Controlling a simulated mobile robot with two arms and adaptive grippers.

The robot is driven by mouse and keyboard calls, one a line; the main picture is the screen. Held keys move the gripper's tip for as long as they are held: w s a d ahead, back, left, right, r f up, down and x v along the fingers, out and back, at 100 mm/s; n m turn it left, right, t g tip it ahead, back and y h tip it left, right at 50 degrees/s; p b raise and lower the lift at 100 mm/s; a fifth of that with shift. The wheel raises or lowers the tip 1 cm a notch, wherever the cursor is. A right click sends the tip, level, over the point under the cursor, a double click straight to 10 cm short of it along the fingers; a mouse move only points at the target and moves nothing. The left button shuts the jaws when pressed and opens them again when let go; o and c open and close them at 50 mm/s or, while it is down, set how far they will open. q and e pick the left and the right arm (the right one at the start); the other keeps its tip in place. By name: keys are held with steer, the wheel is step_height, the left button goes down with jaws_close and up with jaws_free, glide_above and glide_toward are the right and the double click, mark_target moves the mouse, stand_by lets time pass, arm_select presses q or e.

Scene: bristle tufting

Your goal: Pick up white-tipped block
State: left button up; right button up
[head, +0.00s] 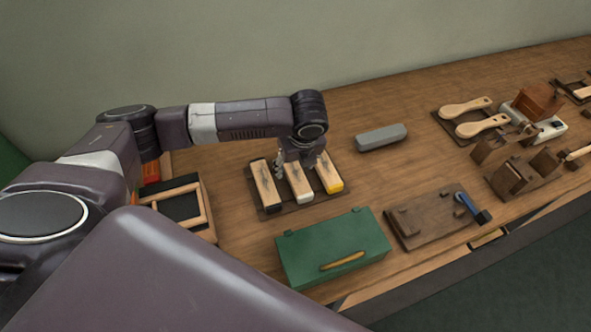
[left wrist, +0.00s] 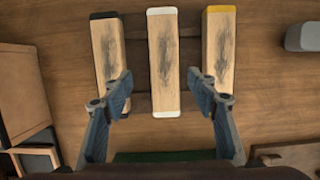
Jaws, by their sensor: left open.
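The white-tipped block (left wrist: 163,65) is a pale wooden bar with white ends and a dark smudge, in the middle of three blocks in the left wrist view. It also shows in the head view (head: 300,186), lying on a dark tray (head: 272,210). My left gripper (left wrist: 160,85) is open and empty above the tray, its fingers on either side of the white-tipped block in the picture. In the head view the left gripper (head: 300,165) hides the block's far end. A black-tipped block (left wrist: 108,55) lies to its left, a yellow-tipped block (left wrist: 217,55) to its right. My right gripper is not in view.
A green box (head: 335,243) with a yellow handle stands in front of the tray. A grey rounded bar (head: 381,137) lies behind right. A wooden fixture (head: 430,217) and wooden brushes (head: 466,108) are farther right. A framed tray (head: 185,205) sits left.

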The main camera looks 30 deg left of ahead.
mark_target(296, 173)
arm_select(q)
steer(key=shift+w+f+p, duration=0.2)
steer(key=shift+f, duration=0.3)
steer(key=shift+w+f+p, duration=0.15)
steer(key=shift+f, duration=0.35)
steer(key=x, duration=0.3)
steer(key=shift+w, duration=0.2)
steer(key=shift+a+f, duration=0.1)
steer(key=shift+f, duration=0.05)
steer(key=c, duration=1.3)
steer(key=shift+c, duration=0.4)
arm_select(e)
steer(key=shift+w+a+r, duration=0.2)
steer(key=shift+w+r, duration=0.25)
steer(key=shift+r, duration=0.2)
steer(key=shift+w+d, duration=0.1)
